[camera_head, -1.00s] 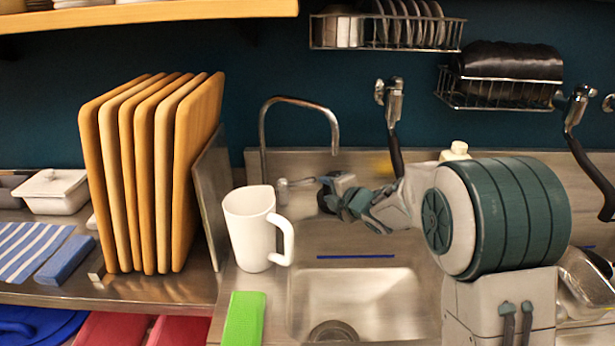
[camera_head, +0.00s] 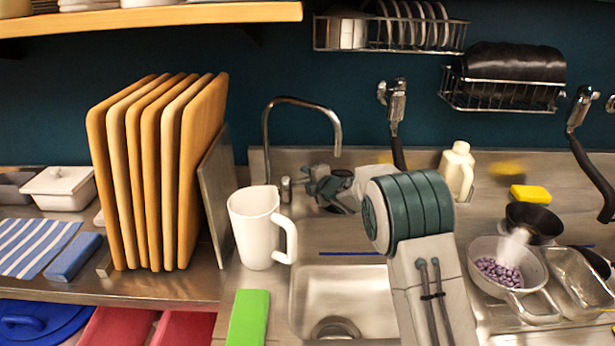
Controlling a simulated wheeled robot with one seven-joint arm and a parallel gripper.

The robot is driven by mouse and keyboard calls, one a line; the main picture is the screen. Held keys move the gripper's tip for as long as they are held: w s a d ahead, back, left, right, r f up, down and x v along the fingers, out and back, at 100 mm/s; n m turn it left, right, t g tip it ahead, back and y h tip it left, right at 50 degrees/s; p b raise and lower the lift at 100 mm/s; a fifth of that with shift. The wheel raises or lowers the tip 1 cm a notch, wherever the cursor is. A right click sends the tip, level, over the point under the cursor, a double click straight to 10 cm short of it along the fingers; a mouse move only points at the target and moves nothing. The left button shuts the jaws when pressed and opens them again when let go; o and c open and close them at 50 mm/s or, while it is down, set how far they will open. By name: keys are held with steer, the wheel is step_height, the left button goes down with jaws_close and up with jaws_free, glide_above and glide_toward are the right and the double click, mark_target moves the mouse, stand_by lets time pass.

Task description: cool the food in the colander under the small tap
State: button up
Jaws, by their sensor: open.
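The small tap (camera_head: 338,122) is a thin metal gooseneck behind the left part of the sink, with its base and handle (camera_head: 286,188) low at the back. No water shows from its spout. My gripper (camera_head: 303,185) is open beside that handle; I cannot tell whether it touches it. The colander (camera_head: 531,281) is a pale round pan with a handle, right of the sink. Purple beans (camera_head: 500,272) lie in it, with whitish steam above them. My arm crosses the right part of the sink.
A white pitcher (camera_head: 254,228) stands close to the tap's left. Upright wooden boards (camera_head: 150,180) are further left. A dark bowl (camera_head: 534,222) and a clear tray (camera_head: 580,283) crowd the colander. The sink basin (camera_head: 350,300) looks empty where visible.

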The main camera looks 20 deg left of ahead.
steer(key=shift+w+a+f, duration=0.15)
steer(key=shift+w+a, duration=0.2)
jaws_close()
steer(key=shift+d+f, duration=0.1)
